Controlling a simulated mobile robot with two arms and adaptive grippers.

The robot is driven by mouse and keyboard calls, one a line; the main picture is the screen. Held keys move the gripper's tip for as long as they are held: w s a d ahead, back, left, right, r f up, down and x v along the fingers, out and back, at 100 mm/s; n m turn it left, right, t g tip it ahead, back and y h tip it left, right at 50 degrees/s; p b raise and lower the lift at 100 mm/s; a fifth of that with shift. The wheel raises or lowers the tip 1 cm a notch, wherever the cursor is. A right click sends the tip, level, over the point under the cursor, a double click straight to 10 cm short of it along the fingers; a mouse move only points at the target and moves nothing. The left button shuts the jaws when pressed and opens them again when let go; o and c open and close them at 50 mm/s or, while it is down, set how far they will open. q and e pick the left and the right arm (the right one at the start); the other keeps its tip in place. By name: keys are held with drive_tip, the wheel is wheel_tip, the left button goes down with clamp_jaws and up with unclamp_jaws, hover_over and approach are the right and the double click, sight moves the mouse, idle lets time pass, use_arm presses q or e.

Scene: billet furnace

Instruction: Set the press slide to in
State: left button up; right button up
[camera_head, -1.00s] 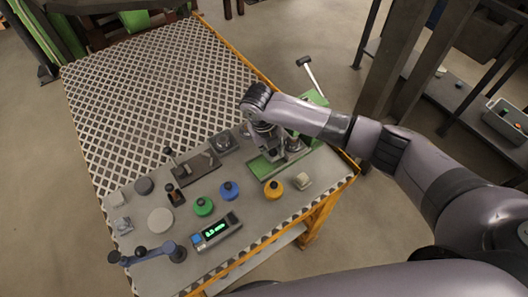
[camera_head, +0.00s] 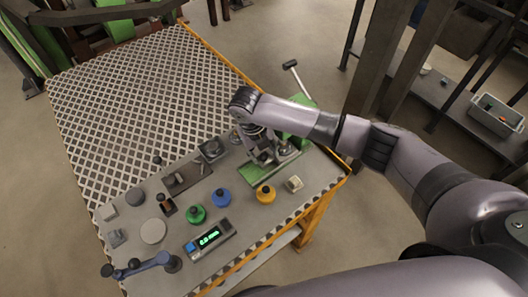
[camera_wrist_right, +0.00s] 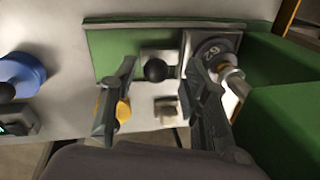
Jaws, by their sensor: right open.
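The press (camera_head: 294,122) stands at the right edge of the table, with a green body, a green base plate and a long handle (camera_head: 291,66) sticking up. In the right wrist view its green plate (camera_wrist_right: 108,50) carries a small slide block with a round black knob (camera_wrist_right: 155,70). My right gripper (camera_head: 262,157) is over the press base. In the wrist view the right gripper (camera_wrist_right: 161,72) is open, one finger on each side of the knob, with gaps visible; I cannot tell whether its fingertips reach the knob's height. My left gripper is not in view.
Yellow (camera_head: 265,194), blue (camera_head: 220,197) and green (camera_head: 196,214) knobs, a display (camera_head: 210,239) and a blue lever (camera_head: 140,266) are on the near table. A numbered dial (camera_wrist_right: 214,50) sits right of the knob. The patterned tabletop (camera_head: 140,90) beyond is clear.

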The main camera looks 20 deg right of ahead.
wheel_tip(320, 180, up, 11)
drive_tip(key=a, duration=0.2)
drive_tip(key=shift+s, duration=0.2)
